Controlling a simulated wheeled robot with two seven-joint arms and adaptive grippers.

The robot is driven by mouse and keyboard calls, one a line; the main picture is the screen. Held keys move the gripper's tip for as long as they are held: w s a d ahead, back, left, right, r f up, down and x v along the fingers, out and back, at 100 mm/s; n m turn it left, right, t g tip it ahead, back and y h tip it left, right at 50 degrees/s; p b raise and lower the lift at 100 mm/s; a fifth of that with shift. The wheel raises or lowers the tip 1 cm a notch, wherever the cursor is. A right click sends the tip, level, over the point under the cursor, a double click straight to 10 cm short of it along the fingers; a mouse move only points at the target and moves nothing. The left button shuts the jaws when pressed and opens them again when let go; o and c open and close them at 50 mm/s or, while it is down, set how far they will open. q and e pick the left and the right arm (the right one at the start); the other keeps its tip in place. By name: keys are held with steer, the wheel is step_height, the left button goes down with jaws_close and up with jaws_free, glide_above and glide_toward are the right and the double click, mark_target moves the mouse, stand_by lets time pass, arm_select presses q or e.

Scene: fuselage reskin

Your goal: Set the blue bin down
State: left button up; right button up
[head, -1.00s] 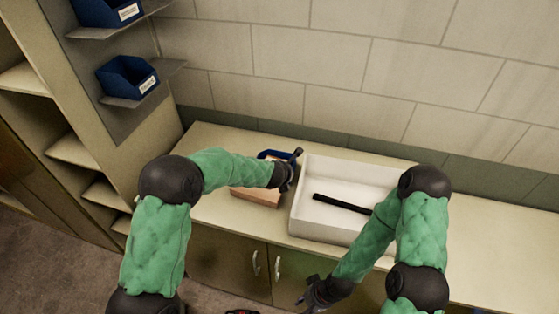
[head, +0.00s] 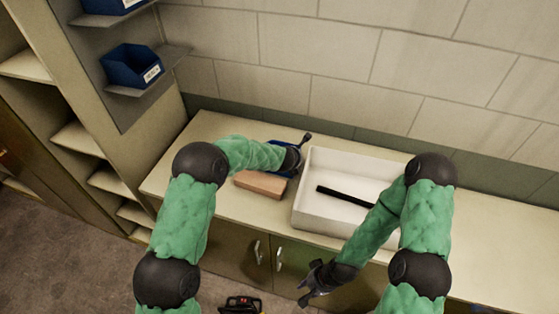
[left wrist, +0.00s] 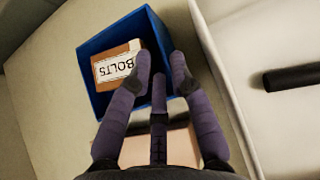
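The blue bin (left wrist: 98,65) is on the counter with a brown box labelled BOLTS (left wrist: 119,65) inside it. In the head view the bin (head: 280,147) is mostly hidden behind my left gripper (head: 304,140). In the left wrist view the fingers of my left gripper (left wrist: 161,75) reach over the bin's near side. Their tips are apart, but I cannot tell whether they pinch the bin's wall. My right gripper (head: 304,290) hangs in front of the cabinet doors, its fingers spread and empty.
A white tray (head: 300,205) with a black bar (head: 345,196) stands right of the bin. A tan block (head: 260,184) lies in front of the bin. Another blue bin (head: 130,68) sits on a wall shelf. The counter's left end (head: 165,172) is clear.

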arm_select(q)
steer(key=shift+p+x, duration=0.85)
steer(key=shift+x, duration=1.75)
jaws_close()
steer(key=shift+w+r, duration=0.15)
